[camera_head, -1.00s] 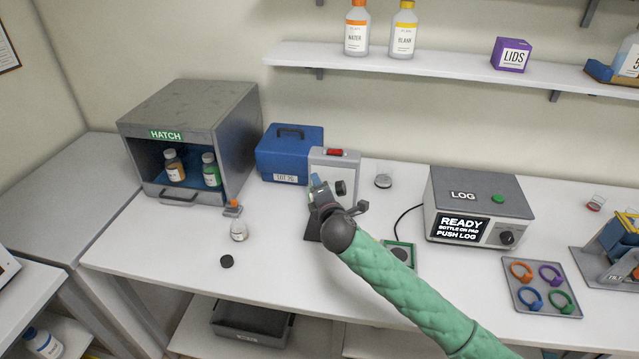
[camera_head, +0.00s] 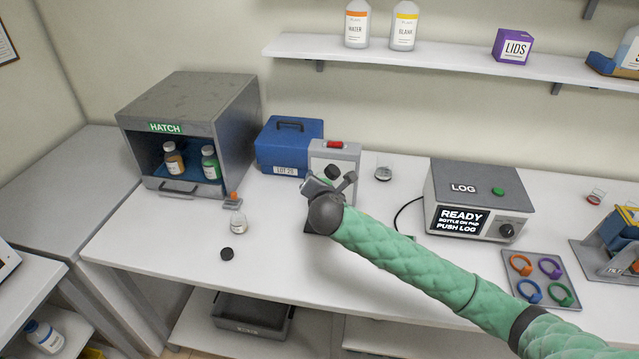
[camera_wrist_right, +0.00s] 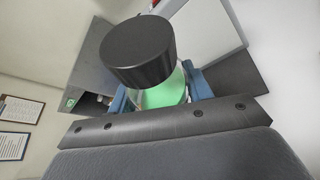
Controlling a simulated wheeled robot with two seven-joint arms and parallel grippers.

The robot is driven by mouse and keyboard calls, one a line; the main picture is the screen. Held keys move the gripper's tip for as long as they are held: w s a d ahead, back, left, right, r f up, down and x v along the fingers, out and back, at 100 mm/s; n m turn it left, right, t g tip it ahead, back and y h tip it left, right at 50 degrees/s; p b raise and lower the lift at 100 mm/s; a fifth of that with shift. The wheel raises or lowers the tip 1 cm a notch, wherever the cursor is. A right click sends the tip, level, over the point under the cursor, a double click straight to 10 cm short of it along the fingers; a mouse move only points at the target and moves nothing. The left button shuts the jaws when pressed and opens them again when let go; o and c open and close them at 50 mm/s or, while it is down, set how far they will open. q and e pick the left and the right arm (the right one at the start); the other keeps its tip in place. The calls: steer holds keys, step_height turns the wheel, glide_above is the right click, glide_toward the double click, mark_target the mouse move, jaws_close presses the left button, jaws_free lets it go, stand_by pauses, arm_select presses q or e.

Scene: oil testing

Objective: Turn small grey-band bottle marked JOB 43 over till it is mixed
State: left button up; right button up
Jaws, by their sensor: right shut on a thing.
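My right gripper (camera_head: 322,184), on the green-sleeved arm, is in front of the grey device with the red top and above the table. It is shut on a small bottle; the wrist view shows its pale green body (camera_wrist_right: 165,92) between the blue fingers (camera_wrist_right: 200,86). The bottle's black cap (camera_wrist_right: 138,52) is on and faces the wrist camera, tilted. In the head view the gripper hides most of the bottle. I cannot read a JOB mark or make out a band colour. My left gripper is not in view.
The hatch box (camera_head: 190,130) holds two capped bottles. The LOG device (camera_head: 475,200) and ring tray (camera_head: 540,283) are at right. The front left table is mostly clear.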

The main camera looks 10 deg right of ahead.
stand_by(0.3)
steer(key=shift+r+n+g+h, duration=0.1)
steer(key=shift+n+g+h, duration=0.35)
steer(key=shift+n, duration=0.55)
steer(key=n+h, duration=0.2)
steer(key=shift+n+g, duration=0.25)
steer(key=shift+n, duration=0.15)
